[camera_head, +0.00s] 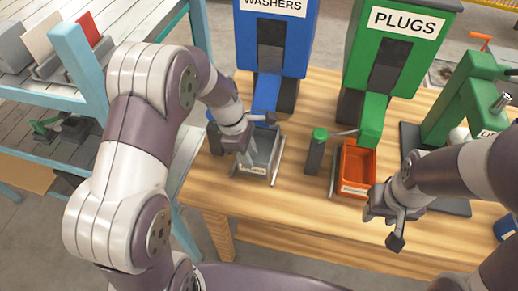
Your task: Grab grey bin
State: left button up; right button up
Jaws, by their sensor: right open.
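The grey bin (262,150) sits on the wooden table below the chute of the blue washers dispenser, with a metal rail along its right side and a pale label on its front. My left gripper (245,158) is at the bin's left side, with its fingers over or beside the left rim. The arm hides part of that side, and I cannot tell whether the fingers touch the bin or are closed. My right gripper (390,222) is open and empty near the table's front edge, right of the orange bin.
An orange bin (356,168) sits under the green plugs dispenser (392,55). The blue dispenser (272,35) stands behind the grey bin. A short dark post with a green top (318,150) is between the bins. A green press (455,100) is at right. A shelf unit (80,105) stands at left.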

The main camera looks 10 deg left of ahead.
pick_arm(q)
jog(key=x, duration=0.5)
jog(key=shift+d, duration=0.1)
jog(key=shift+w+f, duration=0.15)
jog(key=shift+f, duration=0.25)
grip_shut()
jog(key=shift+r, duration=0.1)
